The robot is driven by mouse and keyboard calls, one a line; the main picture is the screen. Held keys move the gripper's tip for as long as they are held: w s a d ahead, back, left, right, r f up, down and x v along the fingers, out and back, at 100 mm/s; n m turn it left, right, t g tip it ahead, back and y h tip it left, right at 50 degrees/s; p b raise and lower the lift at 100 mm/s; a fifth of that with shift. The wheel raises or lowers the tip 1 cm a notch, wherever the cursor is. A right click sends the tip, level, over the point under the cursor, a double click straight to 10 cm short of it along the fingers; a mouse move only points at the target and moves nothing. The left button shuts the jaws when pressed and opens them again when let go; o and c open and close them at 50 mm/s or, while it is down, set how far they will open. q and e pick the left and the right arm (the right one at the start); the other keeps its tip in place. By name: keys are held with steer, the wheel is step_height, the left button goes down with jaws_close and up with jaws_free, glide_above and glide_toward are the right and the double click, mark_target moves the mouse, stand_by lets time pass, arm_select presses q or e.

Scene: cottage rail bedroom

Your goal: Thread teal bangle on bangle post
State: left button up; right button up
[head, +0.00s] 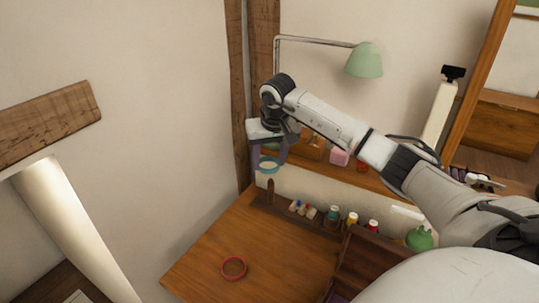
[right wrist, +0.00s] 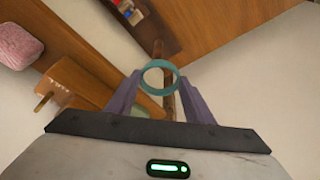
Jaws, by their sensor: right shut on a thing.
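The teal bangle (head: 268,165) is held between the fingertips of my right gripper (head: 268,155), above the back of the desk. In the right wrist view the bangle (right wrist: 159,65) spans the gap between the two purple-grey fingers of the gripper (right wrist: 160,78). The bangle post (head: 270,188) is a short dark upright peg at the left end of the desk's back ledge. In the head view it stands just below the bangle, with a small gap between them. In the right wrist view the post (right wrist: 157,48) shows just above the bangle's rim. My left gripper is not in view.
A red bangle (head: 233,268) lies on the bare desk top (head: 255,235). Several small bottles (head: 352,219) stand along the ledge right of the post. A green lamp (head: 364,60) overhangs the back. A wooden beam (head: 263,50) rises behind the gripper.

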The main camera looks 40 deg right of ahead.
stand_by(0.4)
steer(key=b, duration=0.6)
glide_above(269, 200)
steer(key=shift+s+a+f, duration=0.1)
steer(key=shift+s+f, duration=0.05)
steer(key=shift+f, duration=1.35)
steer(key=shift+s+a+f, duration=0.1)
steer(key=shift+s+f, duration=0.05)
steer(key=shift+f, duration=1.4)
steer(key=shift+s+a+f, duration=0.1)
steer(key=shift+s+f, duration=0.05)
steer(key=shift+f, duration=1.35)
steer(key=shift+p, duration=0.35)
steer(key=shift+f+b, duration=1.5)
steer(key=shift+f, duration=0.75)
steer(key=o, duration=1.1)
steer(key=shift+o, duration=0.2)
